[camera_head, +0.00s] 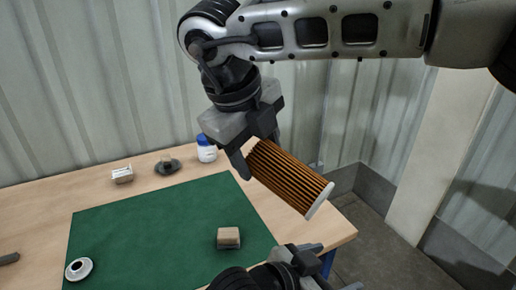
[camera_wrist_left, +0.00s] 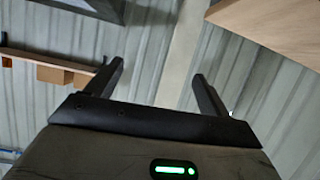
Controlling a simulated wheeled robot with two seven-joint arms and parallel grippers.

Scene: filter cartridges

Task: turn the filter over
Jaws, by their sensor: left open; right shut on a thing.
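The filter (camera_head: 292,178) is a cylinder of orange-brown pleats with a white cap at its lower right end. My right gripper (camera_head: 258,155) is shut on its upper left end and holds it tilted in the air above the right side of the table; that end is partly hidden by the jaws. My left gripper (camera_head: 312,260) is low at the bottom of the head view, below the filter and apart from it. In the left wrist view my left gripper (camera_wrist_left: 158,70) has its fingers spread with nothing between them.
A green mat (camera_head: 150,225) covers much of the wooden table (camera_head: 50,195). On it are a tan block (camera_head: 228,237) and a white ring-shaped part (camera_head: 78,268). Behind it stand a white box (camera_head: 122,175), a dark object (camera_head: 167,167) and a blue-capped bottle (camera_head: 206,150).

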